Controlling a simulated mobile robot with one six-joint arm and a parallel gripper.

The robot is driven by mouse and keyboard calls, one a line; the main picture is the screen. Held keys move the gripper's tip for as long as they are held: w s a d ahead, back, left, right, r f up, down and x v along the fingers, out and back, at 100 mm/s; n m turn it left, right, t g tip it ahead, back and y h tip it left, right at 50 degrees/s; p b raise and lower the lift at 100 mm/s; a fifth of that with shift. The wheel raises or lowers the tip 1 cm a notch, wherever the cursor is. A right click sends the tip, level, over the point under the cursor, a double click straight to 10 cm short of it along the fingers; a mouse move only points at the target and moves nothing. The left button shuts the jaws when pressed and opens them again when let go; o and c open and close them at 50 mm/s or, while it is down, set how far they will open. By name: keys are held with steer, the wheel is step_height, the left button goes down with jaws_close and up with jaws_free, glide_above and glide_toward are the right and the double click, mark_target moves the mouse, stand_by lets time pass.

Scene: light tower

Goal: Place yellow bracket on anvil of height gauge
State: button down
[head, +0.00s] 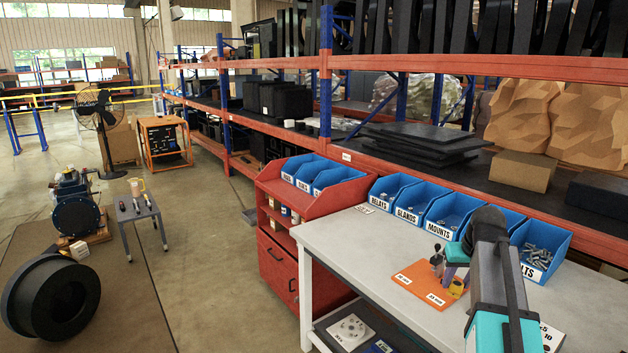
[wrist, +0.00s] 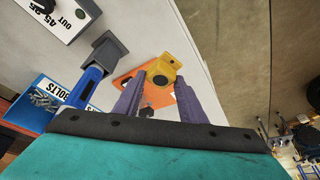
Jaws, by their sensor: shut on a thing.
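The yellow bracket (wrist: 162,70) is between the tips of my gripper (wrist: 158,88), which is shut on it, in the wrist view. In the head view the bracket (head: 457,288) shows below the purple fingers of my gripper (head: 457,272), over the right part of an orange board; I cannot tell whether it touches the board. A blue upright with a dark grey block (wrist: 104,46) stands to the left of the fingers in the wrist view. It may be the height gauge; its anvil is not clear. In the head view my arm hides that place.
The orange board (head: 418,287), with white labels and a small dark fixture (head: 437,262), lies on the grey bench (head: 350,235). Blue bins (head: 447,212) line the back of the bench. A labelled box (wrist: 62,14) stands at the upper left in the wrist view. The bench's left part is clear.

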steer(key=s+a+r+n, duration=0.1)
steer(key=s+a+r, duration=0.1)
steer(key=a, duration=2.1)
steer(key=shift+r, duration=0.2)
steer(key=shift+f, duration=0.1)
steer(key=s+f, duration=0.5)
steer(key=f, duration=0.1)
steer(key=shift+a+f, duration=0.2)
steer(key=shift+f, duration=0.05)
